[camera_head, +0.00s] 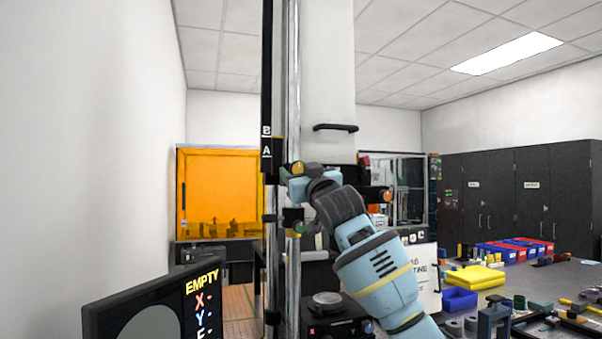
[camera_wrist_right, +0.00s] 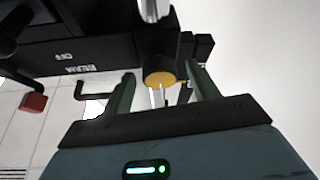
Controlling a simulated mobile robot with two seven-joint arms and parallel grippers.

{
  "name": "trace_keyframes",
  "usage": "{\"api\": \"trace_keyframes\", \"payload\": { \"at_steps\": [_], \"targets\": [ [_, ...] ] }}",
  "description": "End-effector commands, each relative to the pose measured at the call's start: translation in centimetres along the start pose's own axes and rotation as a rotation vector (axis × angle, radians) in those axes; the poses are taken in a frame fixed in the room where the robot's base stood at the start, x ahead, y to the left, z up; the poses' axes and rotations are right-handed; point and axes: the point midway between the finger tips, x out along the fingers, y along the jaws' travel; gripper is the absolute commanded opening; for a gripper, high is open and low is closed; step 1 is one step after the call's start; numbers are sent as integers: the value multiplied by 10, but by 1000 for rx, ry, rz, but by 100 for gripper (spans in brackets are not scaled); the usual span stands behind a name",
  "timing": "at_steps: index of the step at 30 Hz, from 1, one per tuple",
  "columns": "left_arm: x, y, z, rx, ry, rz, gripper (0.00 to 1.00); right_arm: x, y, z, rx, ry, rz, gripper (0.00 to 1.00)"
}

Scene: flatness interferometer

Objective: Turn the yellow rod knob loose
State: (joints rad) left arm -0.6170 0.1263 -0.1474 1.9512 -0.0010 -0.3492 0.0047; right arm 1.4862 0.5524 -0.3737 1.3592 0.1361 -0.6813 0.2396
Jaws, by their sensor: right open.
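The yellow rod knob (camera_wrist_right: 160,79) shows as a round yellow face on a dark clamp in the right wrist view. It lies between the two fingers of my right gripper (camera_wrist_right: 161,74), with a gap on each side. The gripper is open. In the head view the yellow knob (camera_head: 297,168) sits on the upright metal rod (camera_head: 294,90), and my right gripper (camera_head: 289,176) is up against that spot. The head view is too small to show contact. My left gripper is out of view.
A lower clamp with a green knob (camera_head: 299,229) is on the same rod. An orange knob (camera_head: 388,195) is to the right. A dark screen reading EMPTY (camera_head: 150,305) stands at front left. The bench at right holds blue bins (camera_head: 459,299) and several parts.

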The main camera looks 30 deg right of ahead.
Motion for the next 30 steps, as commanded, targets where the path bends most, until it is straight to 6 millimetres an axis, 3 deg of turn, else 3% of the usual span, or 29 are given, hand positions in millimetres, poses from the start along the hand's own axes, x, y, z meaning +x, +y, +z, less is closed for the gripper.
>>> {"api": "trace_keyframes", "payload": {
  "at_steps": [8, 18, 30],
  "targets": [
    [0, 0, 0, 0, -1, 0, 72, 1, 0, 0, 0, -1, 0, 59],
    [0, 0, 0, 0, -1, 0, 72, 0, 0, 1, 0, -1, 0, 15],
    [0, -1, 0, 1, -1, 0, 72, 0, -2, 1, 76, -3, 29, 15]
  ]
}}
